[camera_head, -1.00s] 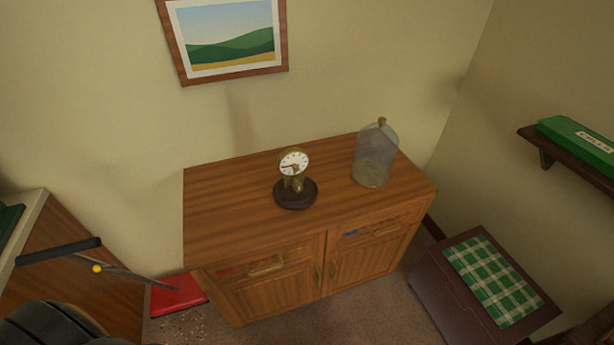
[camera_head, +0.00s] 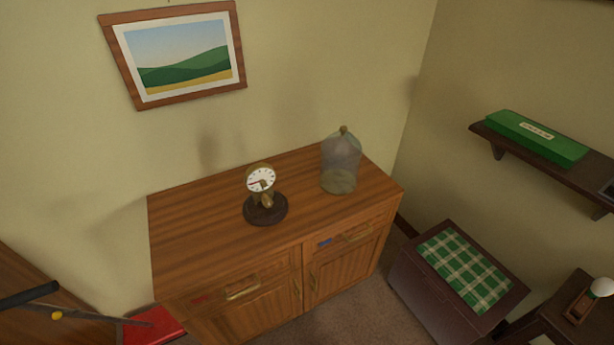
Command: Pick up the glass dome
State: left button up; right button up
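The glass dome (camera_head: 341,163) is a clear, greyish bell with a small brown knob on top. It stands upright on the wooden cabinet (camera_head: 190,225), near the right back of its top. A small clock (camera_head: 262,180) with a white round face on a dark round base stands to the left of the dome, apart from it. The dome looks empty. Neither of my grippers shows in the head view.
A framed landscape (camera_head: 180,55) hangs above the cabinet. A wall shelf (camera_head: 560,168) with a green box (camera_head: 535,137) is on the right. A brown chest (camera_head: 425,285) with a green checked cloth stands right of the cabinet. A red object (camera_head: 155,326) lies at lower left.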

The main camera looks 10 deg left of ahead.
aim_at(340, 152)
jog(key=i+l, duration=0.25)
jog(key=l, duration=0.15)
jog(key=i+l, duration=0.2)
jog(key=l, duration=0.15)
jog(key=i+l+u, duration=0.1)
jog(key=u, duration=0.3)
jog(key=l+u, duration=0.15)
jog(key=u, duration=0.25)
jog(key=l+u, duration=0.2)
jog(key=u, duration=0.15)
jog(key=i, duration=0.05)
